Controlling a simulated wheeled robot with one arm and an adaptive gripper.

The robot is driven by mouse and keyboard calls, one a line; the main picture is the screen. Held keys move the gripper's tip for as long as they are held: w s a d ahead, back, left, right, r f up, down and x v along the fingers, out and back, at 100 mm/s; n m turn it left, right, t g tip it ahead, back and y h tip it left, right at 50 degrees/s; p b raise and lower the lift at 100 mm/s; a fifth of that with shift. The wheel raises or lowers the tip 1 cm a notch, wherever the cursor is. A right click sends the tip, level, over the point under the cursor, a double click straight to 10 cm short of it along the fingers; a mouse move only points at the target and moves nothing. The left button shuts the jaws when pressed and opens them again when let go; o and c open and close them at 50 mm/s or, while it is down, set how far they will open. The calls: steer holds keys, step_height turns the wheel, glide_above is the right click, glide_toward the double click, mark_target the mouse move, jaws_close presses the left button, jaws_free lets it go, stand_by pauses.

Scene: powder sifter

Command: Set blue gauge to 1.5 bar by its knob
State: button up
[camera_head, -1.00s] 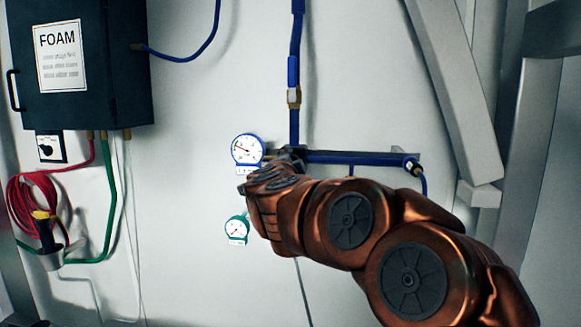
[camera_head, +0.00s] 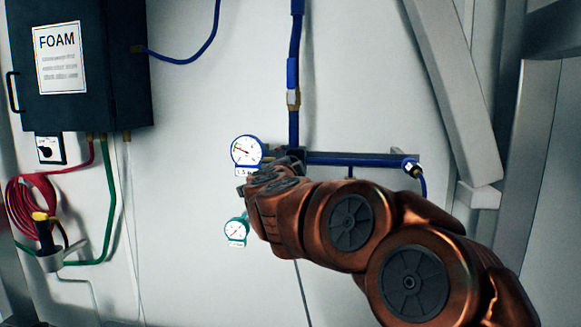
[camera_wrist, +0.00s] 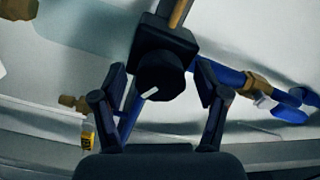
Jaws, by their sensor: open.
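The blue gauge (camera_head: 247,151) is on the wall in the head view, with a white face, a dark needle and a label below that reads about 1.5. The needle points to the upper left; its exact reading is too small to tell. The black round knob (camera_wrist: 161,74) with a white mark shows in the wrist view, on a black regulator body (camera_wrist: 160,38). My gripper (camera_wrist: 161,90) is open, with one finger on each side of the knob and a visible gap to each. In the head view my arm hides the knob and the fingers.
A green gauge (camera_head: 236,230) is below the blue one. A blue pipe (camera_head: 350,159) runs right from the regulator, and another (camera_head: 293,125) rises above it. A dark FOAM box (camera_head: 80,70), a red hose (camera_head: 30,205) and a switch (camera_head: 50,149) are at the left.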

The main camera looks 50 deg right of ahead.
steer(key=v, duration=1.2)
stand_by(0.3)
